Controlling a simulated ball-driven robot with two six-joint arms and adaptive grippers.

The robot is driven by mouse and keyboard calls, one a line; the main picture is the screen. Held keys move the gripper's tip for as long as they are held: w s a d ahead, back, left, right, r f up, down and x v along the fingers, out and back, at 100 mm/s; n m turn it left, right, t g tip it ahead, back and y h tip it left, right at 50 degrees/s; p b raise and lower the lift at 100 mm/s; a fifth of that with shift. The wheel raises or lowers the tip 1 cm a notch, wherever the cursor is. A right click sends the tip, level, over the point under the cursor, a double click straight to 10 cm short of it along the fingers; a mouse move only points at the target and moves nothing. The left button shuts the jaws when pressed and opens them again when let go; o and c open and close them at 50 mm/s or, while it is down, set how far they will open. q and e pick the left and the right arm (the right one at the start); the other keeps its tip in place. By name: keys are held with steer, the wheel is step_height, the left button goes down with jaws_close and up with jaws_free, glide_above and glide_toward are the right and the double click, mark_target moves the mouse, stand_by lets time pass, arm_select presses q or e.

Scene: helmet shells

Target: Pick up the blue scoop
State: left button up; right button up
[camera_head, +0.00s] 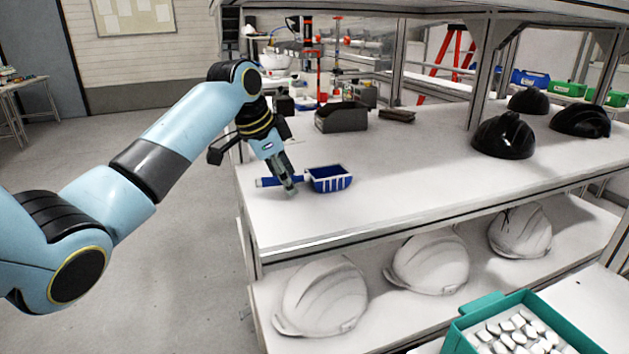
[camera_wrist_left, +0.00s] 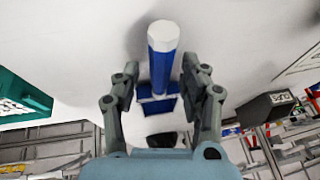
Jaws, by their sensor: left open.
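The blue scoop (camera_head: 331,180) lies on the white upper shelf near its left end, its blue handle pointing left. My left gripper (camera_head: 289,186) reaches down over the handle from the upper left. In the left wrist view, the scoop (camera_wrist_left: 160,68) shows its handle, with a pale end, between the two open fingers of my left gripper (camera_wrist_left: 160,72). Gaps show on both sides of the handle. The scoop's bowl is partly seen beyond the handle. My right gripper is in neither view.
Black helmet shells (camera_head: 503,136) sit at the right. White helmet shells (camera_head: 322,297) fill the lower shelf.

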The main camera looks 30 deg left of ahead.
arm_select(q)
steer(key=shift+f+p, duration=0.3)
steer(key=shift+p, duration=0.1)
stand_by(0.6)
jaws_close()
stand_by(0.4)
